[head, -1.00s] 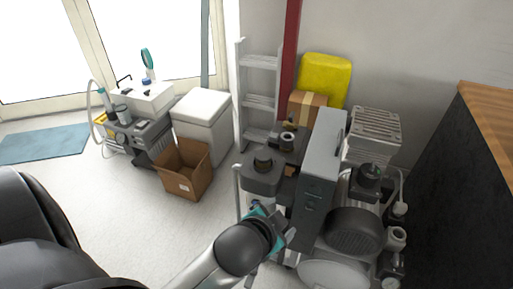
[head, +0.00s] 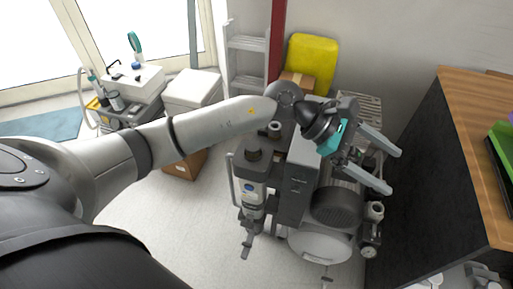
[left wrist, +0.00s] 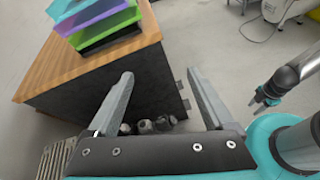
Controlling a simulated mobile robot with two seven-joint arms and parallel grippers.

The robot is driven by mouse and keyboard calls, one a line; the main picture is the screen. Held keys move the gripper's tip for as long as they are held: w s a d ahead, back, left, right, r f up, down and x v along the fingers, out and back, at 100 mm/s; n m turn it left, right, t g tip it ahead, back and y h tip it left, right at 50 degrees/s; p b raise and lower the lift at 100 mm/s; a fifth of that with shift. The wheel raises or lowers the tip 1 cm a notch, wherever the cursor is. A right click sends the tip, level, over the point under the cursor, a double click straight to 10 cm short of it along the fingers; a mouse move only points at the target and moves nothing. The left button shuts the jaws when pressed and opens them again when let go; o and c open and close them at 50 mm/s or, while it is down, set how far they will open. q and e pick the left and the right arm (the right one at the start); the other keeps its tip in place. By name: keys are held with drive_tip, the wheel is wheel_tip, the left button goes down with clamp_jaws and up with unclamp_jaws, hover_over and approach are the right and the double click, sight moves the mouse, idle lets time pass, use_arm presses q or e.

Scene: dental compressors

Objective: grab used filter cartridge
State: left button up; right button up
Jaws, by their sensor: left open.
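My left gripper (head: 393,171) is open and empty, held above the right side of the compressor, its fingers pointing right toward the counter. In the left wrist view its two fingers (left wrist: 160,73) are spread wide with nothing between them. A short pale hollow cylinder (head: 274,129), possibly the used filter cartridge, stands on the machine behind my left forearm. A similar grey cylinder (head: 375,210) sits low at the compressor's right side. I cannot tell which is the used cartridge. What looks like my right gripper (left wrist: 258,101) shows small at the right in the wrist view.
The grey compressor cabinet (head: 293,190) and its motor (head: 337,207) stand below my left arm. A dark counter with a wooden top (head: 470,130) stands close on the right, with a green tray (head: 502,145) on it. A cardboard box (head: 184,165) is on the floor.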

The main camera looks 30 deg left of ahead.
use_arm(q)
drive_tip(key=w+a+f+m+g+y+p, duration=0.1)
drive_tip(key=w+a+f+m+y+p, duration=0.15)
drive_tip(key=a+y, duration=0.5)
drive_tip(key=m+y, duration=0.3)
drive_tip(key=y, duration=0.4)
hover_over(253, 145)
drive_tip(key=shift+g, duration=0.3)
drive_tip(key=f, duration=0.4)
drive_tip(key=d+f, duration=0.1)
drive_tip(key=f, duration=0.2)
drive_tip(key=shift+b, duration=0.3)
drive_tip(key=shift+a+f, duration=0.1)
drive_tip(key=shift+f, duration=0.5)
drive_tip(key=f, duration=0.3)
drive_tip(key=f+b, duration=0.1)
drive_tip(key=shift+s+a+f, duration=0.15)
drive_tip(key=shift+a+f, duration=0.1)
drive_tip(key=shift+f, duration=0.4)
drive_tip(key=shift+c, duration=1.2)
drive_tip(key=shift+r, duration=0.1)
drive_tip(key=c, duration=0.5)
clamp_jaws()
use_arm(e)
drive_tip(key=s+d+f, duration=0.3)
drive_tip(key=s, duration=0.5)
drive_tip(key=shift+f+g, duration=0.25)
drive_tip(key=shift+g, duration=0.05)
